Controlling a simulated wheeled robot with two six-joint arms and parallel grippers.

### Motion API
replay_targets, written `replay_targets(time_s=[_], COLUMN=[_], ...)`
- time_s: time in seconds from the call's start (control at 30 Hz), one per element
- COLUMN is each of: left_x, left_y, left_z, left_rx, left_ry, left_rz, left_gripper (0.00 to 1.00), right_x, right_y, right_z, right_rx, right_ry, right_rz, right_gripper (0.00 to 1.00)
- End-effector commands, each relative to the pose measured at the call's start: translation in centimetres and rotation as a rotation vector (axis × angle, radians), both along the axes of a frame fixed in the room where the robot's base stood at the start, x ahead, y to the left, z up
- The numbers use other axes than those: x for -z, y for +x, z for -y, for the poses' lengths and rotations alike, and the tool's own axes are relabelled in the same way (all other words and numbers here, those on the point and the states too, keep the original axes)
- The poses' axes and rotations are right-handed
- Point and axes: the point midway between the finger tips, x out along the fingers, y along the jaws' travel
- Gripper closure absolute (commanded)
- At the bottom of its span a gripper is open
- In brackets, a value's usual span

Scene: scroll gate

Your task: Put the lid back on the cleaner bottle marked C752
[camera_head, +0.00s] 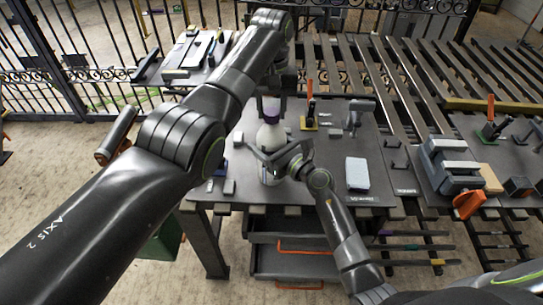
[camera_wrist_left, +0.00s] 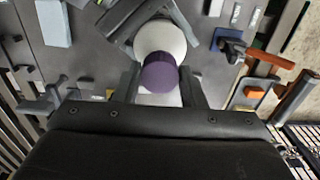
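A white cleaner bottle (camera_head: 271,138) stands upright on the dark table; it also shows in the left wrist view (camera_wrist_left: 160,38). Its marking is not readable.
A pale blue-white block (camera_head: 357,173) lies right of the bottle. An orange-handled clamp (camera_head: 309,110) and a dark stand (camera_head: 357,115) are behind it. A grey vise (camera_head: 452,165) sits farther right. Drawers (camera_head: 292,262) are under the table.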

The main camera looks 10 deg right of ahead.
Motion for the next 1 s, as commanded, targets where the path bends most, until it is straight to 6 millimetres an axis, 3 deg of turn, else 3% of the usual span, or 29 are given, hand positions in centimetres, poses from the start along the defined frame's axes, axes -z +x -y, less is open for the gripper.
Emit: replay_targets(time_s=[0.1,0.3,0.33,0.5,0.83,1.0], left_x=[0.0,0.0,0.0,0.0,-0.3,-2.6], left_y=[0.0,0.0,0.0,0.0,0.0,0.1], left_z=[0.0,0.0,0.0,0.0,0.0,0.0], left_rx=[0.000,0.005,0.005,0.005,0.005,0.004], left_ry=[0.000,0.000,0.000,0.000,0.001,0.001], left_rz=[0.000,0.000,0.000,0.000,0.001,0.005], left_gripper=[0.91,0.91,0.62,0.40,0.38,0.38], right_x=[0.0,0.0,0.0,0.0,0.0,0.0], right_y=[0.0,0.0,0.0,0.0,0.0,0.0], right_z=[0.0,0.0,0.0,0.0,0.0,0.0], right_rx=[0.000,0.000,0.000,0.000,0.000,0.000], right_ry=[0.000,0.001,0.001,0.000,0.001,0.001], right_rz=[-0.001,0.000,0.000,-0.001,0.000,0.000], right_gripper=[0.93,0.93,0.93,0.93,0.93,0.93])
